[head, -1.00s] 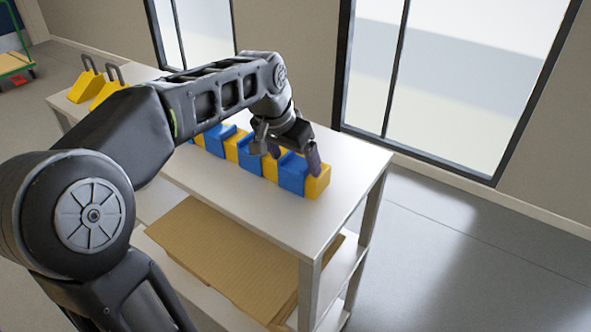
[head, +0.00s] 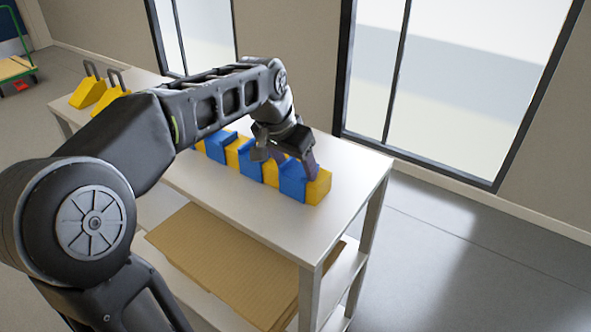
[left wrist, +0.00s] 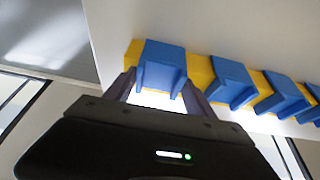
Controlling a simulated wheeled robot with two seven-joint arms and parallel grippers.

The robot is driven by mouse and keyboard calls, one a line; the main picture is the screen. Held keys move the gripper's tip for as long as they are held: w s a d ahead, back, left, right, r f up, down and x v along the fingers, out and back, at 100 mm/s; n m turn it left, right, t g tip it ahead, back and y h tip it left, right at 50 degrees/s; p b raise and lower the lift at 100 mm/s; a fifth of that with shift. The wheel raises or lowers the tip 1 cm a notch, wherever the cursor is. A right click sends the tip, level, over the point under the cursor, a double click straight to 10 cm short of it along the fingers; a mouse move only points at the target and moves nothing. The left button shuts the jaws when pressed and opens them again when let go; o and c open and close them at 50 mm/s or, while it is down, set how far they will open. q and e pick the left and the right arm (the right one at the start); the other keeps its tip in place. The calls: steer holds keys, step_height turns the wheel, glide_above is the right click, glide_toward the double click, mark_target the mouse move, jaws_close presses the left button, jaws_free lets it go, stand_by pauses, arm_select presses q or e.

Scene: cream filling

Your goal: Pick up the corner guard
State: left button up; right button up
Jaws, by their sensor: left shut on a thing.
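The blue corner guard (head: 291,183) at the right end of a row sits on a long yellow block (head: 319,188) on the white table. My left gripper (head: 299,160) reaches down from above and is shut on this guard. In the left wrist view, the same guard (left wrist: 164,62) lies between the two fingers of my left gripper (left wrist: 162,88), one on each side. No clear gap shows between the guard and the yellow block. The fingers hide part of the guard in the head view. My right gripper is not in view.
Several more blue guards (left wrist: 233,82) sit along the yellow block beside the gripped one. Two yellow pieces with dark handles (head: 88,92) stand at the table's far left end. Cardboard sheets (head: 225,255) lie on the lower shelf. The white table top (head: 345,175) is clear at the right.

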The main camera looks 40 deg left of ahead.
mark_target(295, 175)
arm_select(q)
step_height(295, 175, up, 10)
stand_by(0.5)
stand_by(0.5)
